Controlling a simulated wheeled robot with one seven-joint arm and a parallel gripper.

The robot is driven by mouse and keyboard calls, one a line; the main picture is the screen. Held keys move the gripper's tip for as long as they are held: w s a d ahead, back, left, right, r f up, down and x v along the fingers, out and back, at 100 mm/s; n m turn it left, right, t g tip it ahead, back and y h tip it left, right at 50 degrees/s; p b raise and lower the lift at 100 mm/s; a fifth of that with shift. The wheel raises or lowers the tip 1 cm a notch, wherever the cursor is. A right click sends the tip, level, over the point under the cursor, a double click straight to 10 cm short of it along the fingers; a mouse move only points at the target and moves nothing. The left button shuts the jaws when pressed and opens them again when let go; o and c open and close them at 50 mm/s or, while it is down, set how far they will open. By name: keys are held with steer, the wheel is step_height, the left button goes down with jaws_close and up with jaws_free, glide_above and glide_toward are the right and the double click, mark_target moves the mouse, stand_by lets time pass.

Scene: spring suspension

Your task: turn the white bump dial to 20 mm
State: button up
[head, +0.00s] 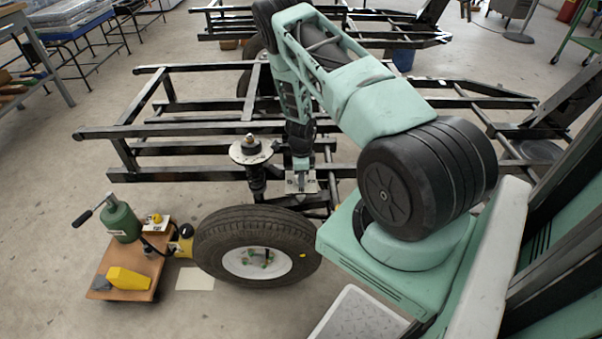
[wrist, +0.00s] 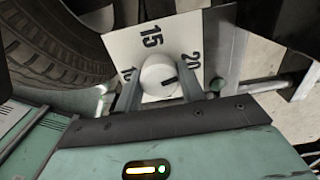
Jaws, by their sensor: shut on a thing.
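The white bump dial (wrist: 157,72) shows in the wrist view, a round knob with a short black mark. It sits on a pale scale plate (wrist: 170,33) printed 15 at the top, 20 at the right and a partly covered 10 at the left. The black mark points right, toward the 20 side; I cannot tell if it lines up exactly. My gripper (wrist: 160,82) is shut on the dial, one finger on each side. In the head view my gripper (head: 300,163) is down at the plate (head: 292,187), and the dial is hidden.
A tyre (head: 222,232) lies close in front of the plate, and a spring strut (head: 252,152) stands just left. Black frame rails (head: 190,131) run behind. A wooden trolley (head: 100,285) with a green jack (head: 121,222) is at lower left. Floor is open at far left.

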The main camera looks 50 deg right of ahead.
steer(key=shift+r+m, duration=0.1)
steer(key=shift+m, duration=1)
steer(key=shift+p, duration=0.3)
steer(key=o, duration=1)
step_height(320, 180, up, 17)
steer(key=p, duration=0.3)
steer(key=shift+r, duration=0.15)
